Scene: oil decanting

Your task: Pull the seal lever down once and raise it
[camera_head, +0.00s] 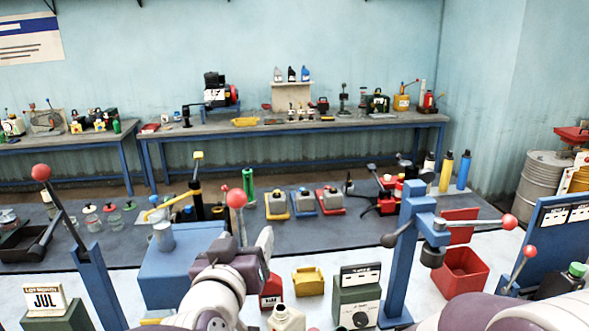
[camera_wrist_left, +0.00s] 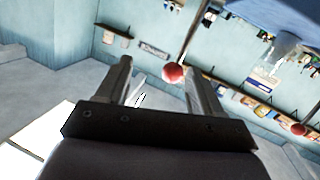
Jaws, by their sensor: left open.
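A lever with a red ball knob (camera_head: 236,198) stands beside the blue box (camera_head: 180,268) in the head view, its thin rod running down behind my left gripper (camera_head: 248,238). In the left wrist view a red ball (camera_wrist_left: 174,72) on a thin rod appears between the fingertips of my left gripper (camera_wrist_left: 159,66), closer to the right finger. The fingers are apart and open; I cannot tell whether they touch the ball. Which lever is the seal lever is not marked. The lever's base is hidden. My right gripper is out of view; only part of my right arm shows.
Another red-knobbed lever (camera_head: 40,172) rises on a blue post at left. A blue press stand (camera_head: 402,260) with a red-knobbed handle (camera_head: 509,221) stands at right. A yellow tray (camera_head: 308,281), green box (camera_head: 357,303) and red bin (camera_head: 461,272) crowd the bench.

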